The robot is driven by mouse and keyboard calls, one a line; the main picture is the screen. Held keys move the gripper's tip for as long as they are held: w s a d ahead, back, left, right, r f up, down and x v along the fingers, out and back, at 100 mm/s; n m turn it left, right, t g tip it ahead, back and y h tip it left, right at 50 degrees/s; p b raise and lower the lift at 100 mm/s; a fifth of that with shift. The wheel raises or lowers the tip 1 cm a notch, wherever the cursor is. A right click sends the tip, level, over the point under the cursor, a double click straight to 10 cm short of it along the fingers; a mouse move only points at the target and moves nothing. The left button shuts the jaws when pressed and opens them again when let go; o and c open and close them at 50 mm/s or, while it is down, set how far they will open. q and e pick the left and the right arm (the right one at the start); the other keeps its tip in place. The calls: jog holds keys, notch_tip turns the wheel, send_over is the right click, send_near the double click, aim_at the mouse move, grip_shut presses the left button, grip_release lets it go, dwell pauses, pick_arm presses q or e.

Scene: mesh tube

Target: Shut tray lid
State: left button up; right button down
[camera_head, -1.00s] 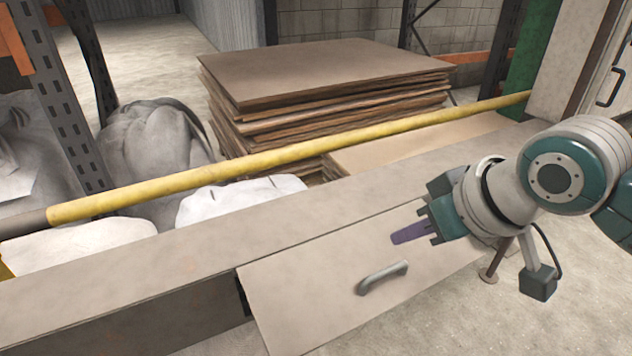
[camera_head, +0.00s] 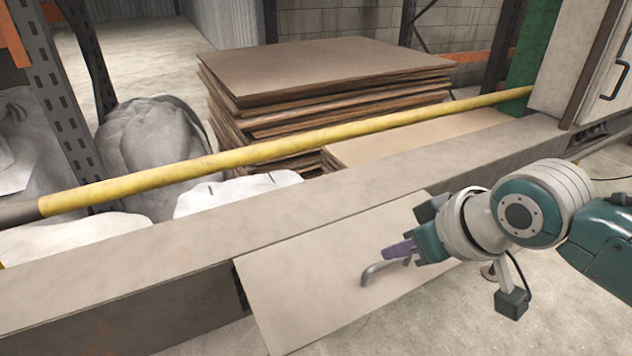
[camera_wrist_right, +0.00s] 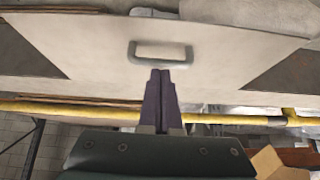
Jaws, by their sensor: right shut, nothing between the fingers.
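The tray lid (camera_head: 300,262) is a flat beige panel with a grey bar handle (camera_head: 372,272). It is hinged along the long beige ledge and hangs open, sloping down toward the floor. My right gripper (camera_head: 388,251) has purple fingers, shut and empty, right by the handle in the head view. In the right wrist view, the fingertips (camera_wrist_right: 160,74) point at the handle (camera_wrist_right: 160,62), very close to its bar. I cannot tell whether they touch it. The lid's face (camera_wrist_right: 230,35) fills much of that view. My left gripper is not in view.
A long beige ledge (camera_head: 130,247) runs across, with a yellow pipe (camera_head: 270,152) above it. Stacked boards (camera_head: 320,75) and pale sacks (camera_head: 150,140) lie behind. A cabinet (camera_head: 570,60) stands at the right. Bare floor (camera_head: 480,325) lies in front.

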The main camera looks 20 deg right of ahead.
aim_at(396, 295)
jog(key=shift+s+f+t+b, duration=0.2)
jog(key=shift+f+t+b, duration=0.1)
jog(key=shift+f+b, duration=0.2)
jog(key=shift+s+f+t+b, duration=0.15)
jog(key=shift+f+t+b, duration=0.2)
jog(key=shift+f, duration=0.2)
jog(key=f+t+b, duration=0.1)
jog(key=f+b, duration=0.1)
jog(key=f+t+b, duration=0.1)
jog(key=f+b, duration=0.1)
jog(key=b, duration=0.1)
jog(key=f+t+b, duration=0.1)
jog(key=f+b, duration=0.1)
jog(key=b, duration=0.1)
jog(key=shift+s+d+f+t, duration=0.1)
jog(key=shift+s+f+t, duration=0.2)
jog(key=shift+s+t, duration=0.1)
jog(key=w+f+t+y+b, duration=0.1)
jog(key=w+f+t+b, duration=0.8)
jog(key=b, duration=2.4)
jog(key=shift+w+a+f+t, duration=0.2)
jog(key=shift+a+f+t, duration=0.2)
jog(key=shift+f+t, duration=0.85)
jog(key=shift+f, duration=0.15)
